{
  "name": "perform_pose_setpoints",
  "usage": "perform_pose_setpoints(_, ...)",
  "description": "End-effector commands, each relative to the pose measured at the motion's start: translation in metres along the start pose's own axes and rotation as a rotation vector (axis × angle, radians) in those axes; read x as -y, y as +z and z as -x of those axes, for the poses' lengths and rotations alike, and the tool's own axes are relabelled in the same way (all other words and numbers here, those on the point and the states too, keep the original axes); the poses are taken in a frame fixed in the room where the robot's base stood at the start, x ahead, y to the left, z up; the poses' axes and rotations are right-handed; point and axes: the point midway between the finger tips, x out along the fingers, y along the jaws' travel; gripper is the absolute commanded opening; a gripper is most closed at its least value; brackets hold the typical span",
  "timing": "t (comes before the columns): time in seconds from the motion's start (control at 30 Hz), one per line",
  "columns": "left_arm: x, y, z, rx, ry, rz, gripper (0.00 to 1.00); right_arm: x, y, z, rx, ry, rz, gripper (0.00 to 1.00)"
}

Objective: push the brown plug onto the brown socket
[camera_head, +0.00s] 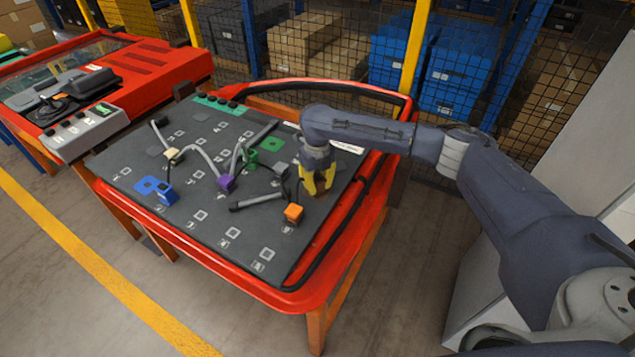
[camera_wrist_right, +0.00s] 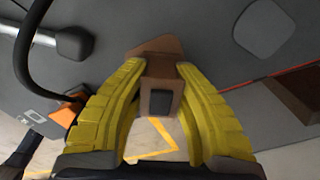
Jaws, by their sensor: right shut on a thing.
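My right gripper (camera_head: 318,190) is low over the right side of the dark board. In the right wrist view its yellow fingers (camera_wrist_right: 161,70) are shut on the brown plug (camera_wrist_right: 160,82), whose dark grey square end faces the camera. A flat brown piece (camera_wrist_right: 153,45) shows just beyond the fingertips. It may be the brown socket; I cannot tell it clearly from the plug, nor whether the two are joined. In the head view the fingers hide most of the brown plug. My left gripper is out of view.
The dark board (camera_head: 215,235) has a red frame. An orange plug (camera_head: 293,213) lies close left of my right gripper, with a grey handle (camera_head: 255,202) nearby. Purple (camera_head: 226,182), green (camera_head: 250,158) and blue (camera_head: 166,195) plugs with cables lie further left. The board's front is clear.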

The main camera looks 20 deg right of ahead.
Motion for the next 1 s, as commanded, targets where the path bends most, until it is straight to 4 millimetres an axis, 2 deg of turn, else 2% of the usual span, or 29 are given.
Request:
perform_pose_setpoints(0.67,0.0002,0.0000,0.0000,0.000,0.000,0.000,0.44,0.0003,0.0002,-0.0024,0.000,-0.001,-0.001,0.00)
perform_pose_setpoints(0.7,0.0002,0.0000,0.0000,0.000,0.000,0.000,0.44,0.0003,0.0002,-0.0024,0.000,-0.001,-0.001,0.31)
perform_pose_setpoints(0.87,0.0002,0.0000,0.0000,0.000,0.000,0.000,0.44,0.0002,0.0002,-0.0022,0.000,-0.001,0.000,0.49)
perform_pose_setpoints(1.0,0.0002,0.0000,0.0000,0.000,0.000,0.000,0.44,0.0001,0.0002,-0.0020,0.000,0.000,0.000,0.49)
